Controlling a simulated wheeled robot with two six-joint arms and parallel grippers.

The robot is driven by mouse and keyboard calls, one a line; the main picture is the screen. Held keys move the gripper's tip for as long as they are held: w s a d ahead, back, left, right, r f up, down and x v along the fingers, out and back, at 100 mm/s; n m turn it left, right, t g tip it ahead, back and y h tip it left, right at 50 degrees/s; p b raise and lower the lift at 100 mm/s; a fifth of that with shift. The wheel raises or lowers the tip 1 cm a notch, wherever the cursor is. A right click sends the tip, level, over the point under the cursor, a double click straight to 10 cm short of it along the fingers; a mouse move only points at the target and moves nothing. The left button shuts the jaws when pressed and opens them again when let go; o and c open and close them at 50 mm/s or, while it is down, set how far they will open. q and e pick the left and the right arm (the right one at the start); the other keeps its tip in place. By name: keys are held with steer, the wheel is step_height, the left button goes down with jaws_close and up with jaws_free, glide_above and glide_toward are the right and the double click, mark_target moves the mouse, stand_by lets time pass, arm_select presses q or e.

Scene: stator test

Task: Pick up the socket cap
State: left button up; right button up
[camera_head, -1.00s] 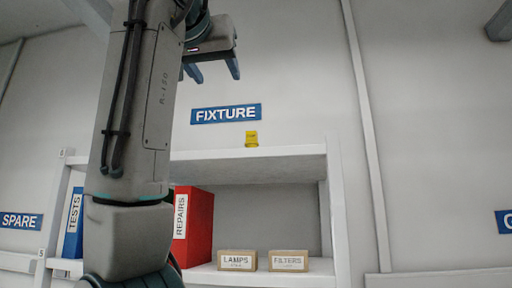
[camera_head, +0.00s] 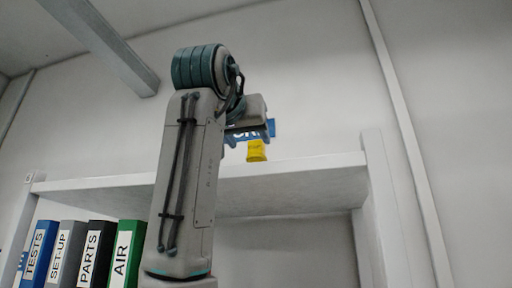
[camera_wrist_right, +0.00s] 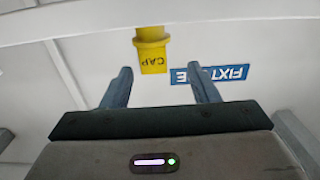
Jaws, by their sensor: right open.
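The yellow socket cap (camera_head: 257,151) stands on the top board of the white shelf, near its front edge. In the right wrist view, which shows it upside down, the cap (camera_wrist_right: 153,58) has a collar and the letters CAP. My right gripper (camera_head: 250,140) is open and empty, just above the cap in the head view. In the right wrist view its two fingers (camera_wrist_right: 160,66) point toward the cap, which shows between and beyond their tips. I cannot tell the exact gap in depth. My left gripper is not in view.
The shelf's top board (camera_head: 310,164) is otherwise bare where I see it. Binders (camera_head: 95,252) stand on the level below at left. A blue FIXTURE sign (camera_wrist_right: 225,73) is on the wall behind, partly hidden by my gripper in the head view. A post (camera_head: 378,190) rises at the shelf's right.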

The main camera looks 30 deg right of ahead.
mark_target(254, 142)
steer(key=p+x, duration=0.3)
steer(key=x, duration=0.1)
steer(key=shift+s+d+r, duration=0.15)
steer(key=shift+d, duration=0.15)
steer(key=shift+w+d+p, duration=0.2)
steer(key=shift+d+p, duration=0.1)
steer(key=shift+w+d, duration=0.25)
steer(key=shift+d, duration=0.05)
steer(key=shift+w+d+f, duration=0.3)
steer(key=shift+w+d, duration=0.05)
steer(key=shift+d, duration=0.05)
steer(key=shift+s+a, duration=0.15)
steer(key=shift+a, duration=0.05)
steer(key=c, duration=1)
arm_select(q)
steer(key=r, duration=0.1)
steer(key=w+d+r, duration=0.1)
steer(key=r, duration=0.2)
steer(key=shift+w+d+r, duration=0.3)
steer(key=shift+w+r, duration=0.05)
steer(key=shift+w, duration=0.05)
arm_select(e)
steer(key=shift+c, duration=0.2)
